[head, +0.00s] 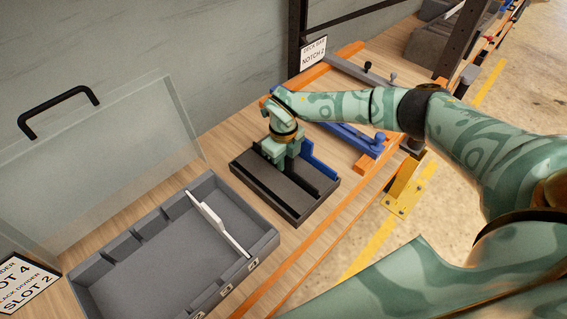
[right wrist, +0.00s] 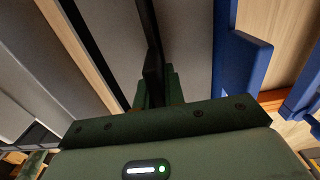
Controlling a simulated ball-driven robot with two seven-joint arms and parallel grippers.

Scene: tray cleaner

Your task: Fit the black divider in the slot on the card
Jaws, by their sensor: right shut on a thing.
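The black divider (head: 311,173) stands in a small dark holder tray (head: 287,212). My right gripper (head: 283,158) reaches down into that tray and is shut on the divider's top edge. In the right wrist view the divider (right wrist: 150,38) runs up from between the fingers (right wrist: 155,92). The card (head: 25,285) at the lower left is partly cut off; it reads black divider, slot 2. The grey slotted tray (head: 266,241) lies left of the holder, with numbered labels on its near wall. A white divider (head: 220,225) stands across it near label 4. My left gripper is not in view.
A blue divider (head: 318,161) stands at the holder's right side, close to my gripper. A clear panel (head: 110,170) with a black handle (head: 58,108) rises behind the grey tray. A blue fixture (head: 352,138) and a sign post stand beyond the holder.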

